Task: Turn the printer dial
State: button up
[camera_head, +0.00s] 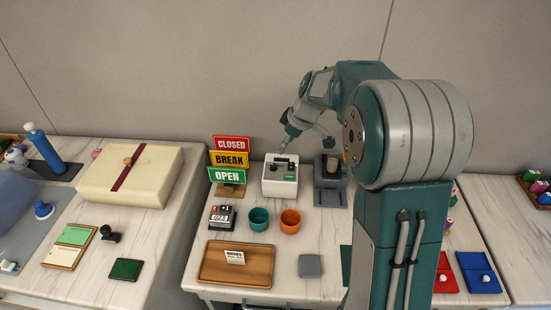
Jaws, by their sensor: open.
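The printer looks to be the small white box (280,187) with a dark top on the middle table, between the sign stand and a dark grey device. Dark parts show on its top face, but the dial is too small to make out for sure. My gripper (287,144) is above the back of the white box, at the end of my arm, which reaches in from the right. It is open and nothing shows between its fingers. I cannot tell whether it touches the box.
The dark grey device (330,182) stands just right of the box. The CLOSED, BREAK and OPEN signs (229,160) stand left. In front are a teal cup (259,219), an orange cup (290,221), a counter (222,216) and a wooden tray (212,272).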

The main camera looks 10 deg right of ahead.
jog(key=n, duration=0.1)
send_near(274, 165)
jog(key=r, duration=0.1)
jog(key=x, duration=1)
jog(key=shift+s+f, duration=0.1)
jog(key=shift+f, duration=0.05)
grip_shut()
